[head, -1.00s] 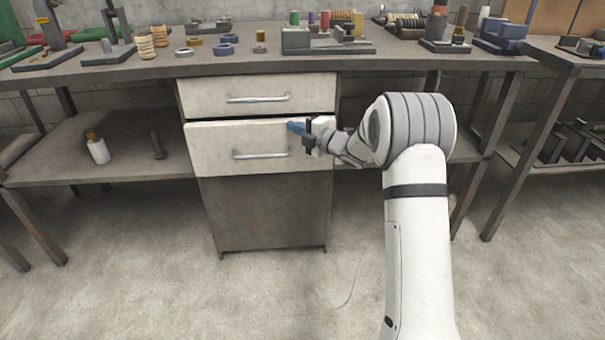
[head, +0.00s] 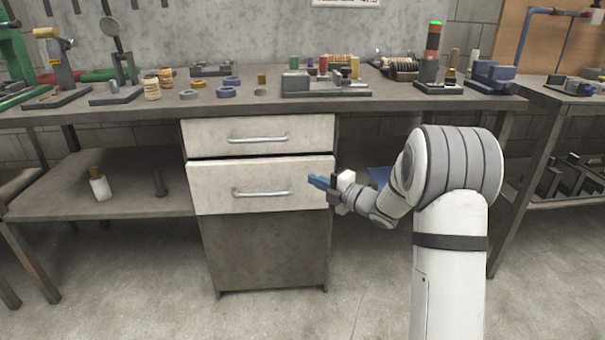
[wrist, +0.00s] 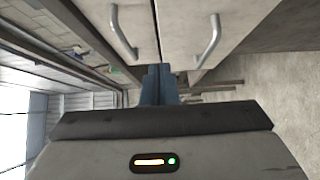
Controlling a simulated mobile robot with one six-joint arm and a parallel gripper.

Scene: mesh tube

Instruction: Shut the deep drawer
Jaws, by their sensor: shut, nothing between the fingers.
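The deep drawer (head: 225,198) is the lower, pale-fronted drawer of the cabinet under the bench, with a grey bar handle (head: 262,192). Its front stands slightly forward of the upper drawer (head: 208,137), with a dark gap along its top edge. My gripper (head: 312,181), with blue fingers, is shut and empty. In the head view its tips overlap the right part of the deep drawer's front, right of the handle; contact cannot be told. In the wrist view the fingers (wrist: 158,82) point toward the drawer fronts, with the deep drawer's handle (wrist: 208,42) at right.
The bench top (head: 400,103) above carries several tools, spools and rings. A shelf (head: 120,205) to the left holds a white bottle (head: 100,186). The cabinet's plain lower panel (head: 262,250) is below the drawers. The floor in front is clear.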

